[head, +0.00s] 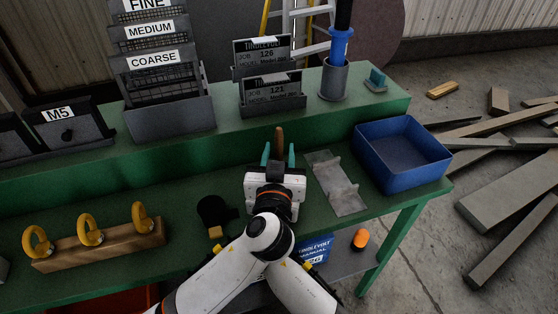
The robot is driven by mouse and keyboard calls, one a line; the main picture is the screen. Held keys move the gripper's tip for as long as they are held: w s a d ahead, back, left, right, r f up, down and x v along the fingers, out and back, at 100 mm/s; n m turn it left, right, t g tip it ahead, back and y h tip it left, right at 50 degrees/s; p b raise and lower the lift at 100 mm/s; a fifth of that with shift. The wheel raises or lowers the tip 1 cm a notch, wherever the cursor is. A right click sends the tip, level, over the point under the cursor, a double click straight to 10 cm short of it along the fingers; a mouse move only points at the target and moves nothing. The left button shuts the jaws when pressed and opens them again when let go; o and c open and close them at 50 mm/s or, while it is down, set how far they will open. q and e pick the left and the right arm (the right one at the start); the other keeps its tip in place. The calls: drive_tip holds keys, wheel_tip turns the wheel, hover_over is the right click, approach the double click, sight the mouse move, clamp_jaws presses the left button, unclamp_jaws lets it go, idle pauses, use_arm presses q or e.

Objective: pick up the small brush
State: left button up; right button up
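A slim brown wooden handle (279,139), which looks like the small brush, shows just beyond my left gripper at the back of the lower bench surface. Its lower end is hidden behind the gripper body, so I cannot see bristles. My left gripper (278,156) points away from me, with its two teal fingertips apart, one on each side of the handle. Gaps seem to show between the fingers and the handle. My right gripper is not in view.
A blue bin (402,150) and a grey metal plate (338,184) are to the right. A black object (214,211) lies to the left, near a wooden block with yellow eyebolts (98,240). On the raised shelf stand a cup (334,82) with a blue tool and job-card holders (270,95).

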sight(279, 129)
use_arm(q)
drive_tip(key=shift+c, duration=0.6)
clamp_jaws()
drive_tip(key=shift+r, duration=0.1)
wheel_tip(279, 129, up, 10)
drive_tip(key=shift+f, duration=0.1)
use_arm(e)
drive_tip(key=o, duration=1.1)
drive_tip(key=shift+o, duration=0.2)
